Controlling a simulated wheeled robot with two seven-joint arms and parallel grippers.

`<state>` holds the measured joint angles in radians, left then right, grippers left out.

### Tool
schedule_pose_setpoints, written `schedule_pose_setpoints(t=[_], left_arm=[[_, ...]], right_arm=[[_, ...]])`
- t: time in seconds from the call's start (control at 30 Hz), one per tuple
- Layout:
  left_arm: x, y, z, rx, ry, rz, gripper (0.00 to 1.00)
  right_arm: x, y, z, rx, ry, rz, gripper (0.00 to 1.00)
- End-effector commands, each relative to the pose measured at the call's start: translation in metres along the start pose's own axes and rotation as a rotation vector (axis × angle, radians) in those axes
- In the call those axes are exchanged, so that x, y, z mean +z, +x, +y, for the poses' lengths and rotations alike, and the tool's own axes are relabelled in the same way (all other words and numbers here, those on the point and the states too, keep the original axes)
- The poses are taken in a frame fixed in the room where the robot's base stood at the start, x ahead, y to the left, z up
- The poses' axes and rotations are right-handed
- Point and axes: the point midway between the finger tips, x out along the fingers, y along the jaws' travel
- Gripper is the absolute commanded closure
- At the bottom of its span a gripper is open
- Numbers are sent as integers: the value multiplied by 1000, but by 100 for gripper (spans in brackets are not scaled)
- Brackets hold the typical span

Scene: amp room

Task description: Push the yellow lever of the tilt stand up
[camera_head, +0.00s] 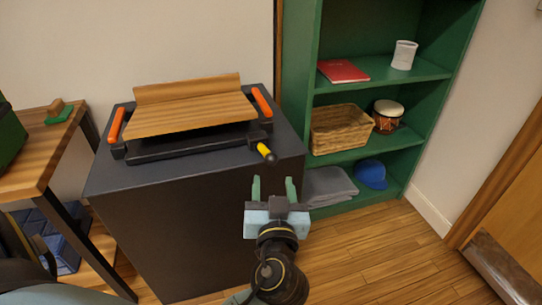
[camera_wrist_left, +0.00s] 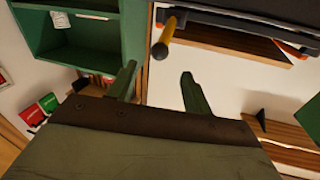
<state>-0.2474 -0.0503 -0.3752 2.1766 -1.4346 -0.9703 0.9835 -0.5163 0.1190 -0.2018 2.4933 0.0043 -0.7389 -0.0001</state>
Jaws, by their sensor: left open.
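The tilt stand (camera_head: 190,146) sits on top of a dark cabinet, with a wooden board (camera_head: 190,112) and orange side handles. Its yellow lever (camera_head: 266,153) sticks out at the front right corner, pointing forward and down, with a dark tip. The lever also shows in the left wrist view (camera_wrist_left: 167,36), above and between the fingertips. My left gripper (camera_head: 273,185) is open and empty, below and in front of the lever, apart from it. Its green fingers also show in the left wrist view (camera_wrist_left: 157,78). My right gripper is in neither view.
The dark cabinet (camera_head: 200,205) stands just left of my left gripper. A green shelf (camera_head: 345,155) behind holds a basket (camera_head: 340,128), a drum (camera_head: 387,115), a blue cap (camera_head: 371,174) and a grey cloth (camera_head: 328,187). A wooden table (camera_head: 35,160) stands at left. The floor at right is clear.

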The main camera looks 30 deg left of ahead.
Motion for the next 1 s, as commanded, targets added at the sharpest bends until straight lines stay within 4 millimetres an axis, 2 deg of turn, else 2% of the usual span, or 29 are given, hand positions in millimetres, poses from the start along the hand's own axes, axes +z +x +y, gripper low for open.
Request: schedule_pose_setpoints(t=[0.3, 0.5, 0.7, 0.97, 1.0], left_arm=[[0, 69, 1, 1, 4, 5, 50], [1, 99, 1, 2, 4, 1, 50], [1, 110, 1, 3, 3, -1, 50], [1, 111, 1, 3, 3, -1, 50], [1, 111, 1, 3, 3, -1, 55]], right_arm=[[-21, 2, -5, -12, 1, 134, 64], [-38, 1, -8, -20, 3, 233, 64], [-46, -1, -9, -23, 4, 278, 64], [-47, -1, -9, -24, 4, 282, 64], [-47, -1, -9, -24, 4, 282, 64]])
